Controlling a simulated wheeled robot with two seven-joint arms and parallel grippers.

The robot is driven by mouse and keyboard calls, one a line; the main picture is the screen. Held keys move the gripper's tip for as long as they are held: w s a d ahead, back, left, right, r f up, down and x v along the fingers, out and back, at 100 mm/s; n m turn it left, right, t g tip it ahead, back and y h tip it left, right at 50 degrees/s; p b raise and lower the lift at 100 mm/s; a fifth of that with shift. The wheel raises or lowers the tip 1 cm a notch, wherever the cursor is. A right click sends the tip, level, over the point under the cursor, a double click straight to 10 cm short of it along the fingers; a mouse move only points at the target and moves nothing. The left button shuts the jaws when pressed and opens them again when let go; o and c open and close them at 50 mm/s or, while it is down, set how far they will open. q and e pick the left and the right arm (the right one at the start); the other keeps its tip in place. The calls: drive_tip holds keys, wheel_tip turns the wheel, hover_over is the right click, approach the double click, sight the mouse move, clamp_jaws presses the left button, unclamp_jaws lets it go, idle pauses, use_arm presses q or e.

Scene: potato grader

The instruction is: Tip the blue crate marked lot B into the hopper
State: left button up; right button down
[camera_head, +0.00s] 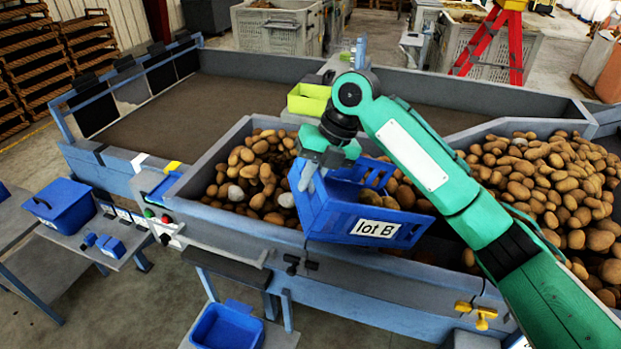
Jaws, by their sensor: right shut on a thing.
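The blue crate (335,215) with a white "lot B" label (375,229) is over the potato-filled hopper (216,150), near its front wall. The crate is tilted, its right end lower in the picture. My right gripper (313,176) is shut on the crate's upper left rim. Potatoes (262,172) lie in the hopper to the left of the crate, and more show behind it. My left gripper is out of view.
A lime-green bin (308,99) stands on the ledge behind. A large potato heap (540,180) lies at the right. The brown belt (195,112) at the back left is bare.

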drive_tip(key=shift+r, duration=0.1)
drive_tip(key=w+d+r+g+y+p, duration=0.1)
drive_tip(key=w+d+r+y, duration=0.1)
drive_tip(key=d+r+y, duration=0.3)
drive_tip(key=d+r, duration=0.3)
drive_tip(key=shift+w+g+p, duration=0.2)
drive_tip(key=shift+g+p, duration=0.1)
drive_tip(key=w+d+r+y+b, duration=0.1)
drive_tip(key=d+y+b, duration=0.1)
drive_tip(key=d, duration=0.3)
drive_tip(key=w+d+r+g+y+b, duration=0.1)
drive_tip(key=w+d+r+y+b, duration=0.1)
drive_tip(key=d, duration=0.3)
drive_tip(key=shift+d+r+y, duration=0.25)
drive_tip(key=shift+r+y, duration=0.05)
drive_tip(key=shift+y, duration=0.2)
drive_tip(key=shift+w, duration=0.1)
